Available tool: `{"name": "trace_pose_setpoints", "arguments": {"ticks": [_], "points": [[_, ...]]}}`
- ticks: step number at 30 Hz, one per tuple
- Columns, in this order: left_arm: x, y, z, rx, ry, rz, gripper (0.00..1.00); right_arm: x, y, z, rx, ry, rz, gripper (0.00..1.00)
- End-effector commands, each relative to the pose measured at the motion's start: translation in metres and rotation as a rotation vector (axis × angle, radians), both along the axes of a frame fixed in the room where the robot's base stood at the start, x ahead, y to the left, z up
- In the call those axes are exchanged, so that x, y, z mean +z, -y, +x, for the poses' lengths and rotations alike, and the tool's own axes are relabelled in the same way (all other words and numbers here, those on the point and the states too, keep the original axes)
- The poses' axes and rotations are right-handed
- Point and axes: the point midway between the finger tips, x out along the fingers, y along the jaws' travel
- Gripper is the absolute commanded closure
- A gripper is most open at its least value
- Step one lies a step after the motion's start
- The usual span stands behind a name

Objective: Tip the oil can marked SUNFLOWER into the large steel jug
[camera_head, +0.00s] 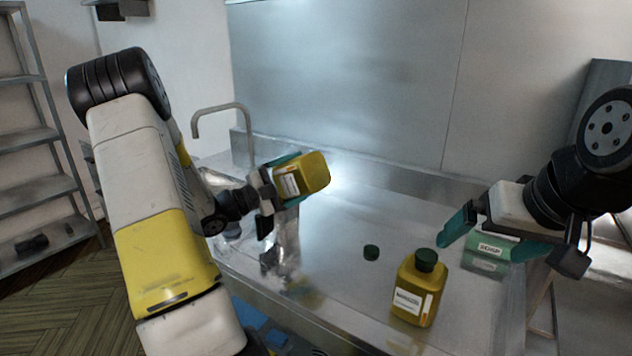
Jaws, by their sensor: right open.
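My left gripper (283,181) is shut on a yellow oil can (314,170), its teal fingers above and below it. The can is tilted well over and held above the counter; its label is too small to read and its mouth is hidden. A shiny steel vessel, seemingly the large jug (286,238), stands below the can, partly hidden by my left gripper. Any oil stream cannot be made out. A second yellow can (414,290) with a green cap stands upright at the front, its label unreadable. My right gripper (465,228) is open, behind and right of this can.
A loose dark green cap (371,252) lies on the steel counter (345,225). A green box (487,258) with a white label sits beside my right gripper. A tap (222,106) rises at the back left. The counter's middle is mostly clear.

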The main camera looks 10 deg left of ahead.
Motion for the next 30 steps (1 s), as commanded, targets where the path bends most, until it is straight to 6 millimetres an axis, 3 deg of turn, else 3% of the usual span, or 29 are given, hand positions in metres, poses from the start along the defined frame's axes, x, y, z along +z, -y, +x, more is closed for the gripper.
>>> {"name": "trace_pose_setpoints", "arguments": {"ticks": [30], "points": [[0.027,-0.036,0.016,-0.001,-0.233,-0.546,0.8,0.0,0.0,0.0,0.0,0.0,0.0,0.0]]}}
